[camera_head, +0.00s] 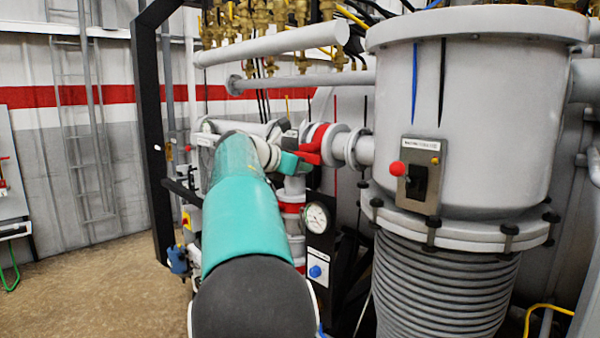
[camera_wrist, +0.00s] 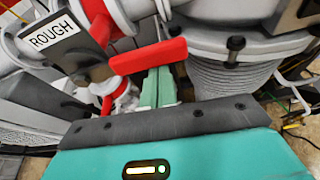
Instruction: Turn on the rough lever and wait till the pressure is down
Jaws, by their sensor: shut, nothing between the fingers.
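The red rough lever (camera_wrist: 148,55) crosses the middle of the wrist view, beside a sign reading ROUGH (camera_wrist: 54,36). In the head view the red lever (camera_head: 313,148) shows at the pipe just beyond my arm. My gripper (camera_wrist: 158,82) has its green fingers together and empty. The lever covers the fingertips in the wrist view; I cannot tell whether they touch it. In the head view my gripper (camera_head: 289,162) is close by the lever, partly hidden by my arm. A round white pressure gauge (camera_head: 317,217) stands below; its reading is too small to make out.
A large grey vessel (camera_head: 460,120) with a ribbed bellows (camera_head: 445,295) stands on the right. It carries a switch box (camera_head: 418,180) with a red knob. A black frame post (camera_head: 152,130) rises left of my arm. Open floor (camera_head: 90,285) lies at the left.

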